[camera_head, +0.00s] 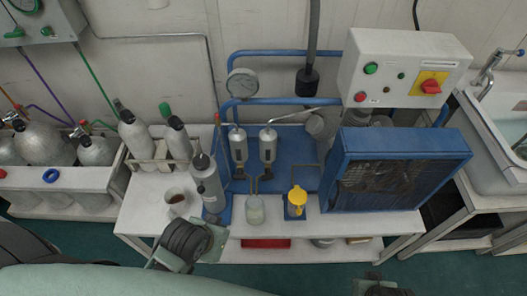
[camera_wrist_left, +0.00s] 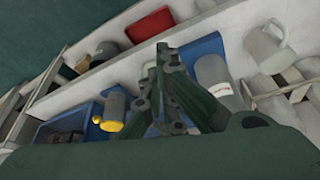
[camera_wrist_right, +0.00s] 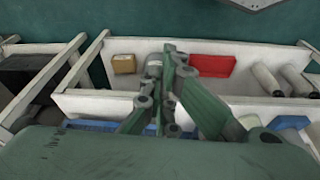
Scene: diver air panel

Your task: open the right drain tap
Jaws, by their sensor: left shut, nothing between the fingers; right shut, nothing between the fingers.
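Two grey filter cylinders stand side by side on the blue panel: the left one (camera_head: 238,145) and the right one (camera_head: 268,146). The right drain tap (camera_head: 267,172) is a small fitting under the right cylinder; its handle position is too small to tell. Thin tubes run down from the cylinders toward a glass jar (camera_head: 255,210). My left gripper (camera_head: 190,238) is shut and empty near the bench's front edge, left of and below the taps; it also shows in the left wrist view (camera_wrist_left: 163,50). My right gripper (camera_head: 385,288) is shut and empty in front of the bench, far right of the taps.
A grey upright cylinder (camera_head: 208,185) and a mug (camera_head: 177,198) stand left of the jar. A yellow-topped part (camera_head: 297,198) and a big blue fan housing (camera_head: 400,170) stand to the right. A red box (camera_wrist_right: 212,65) lies on the lower shelf.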

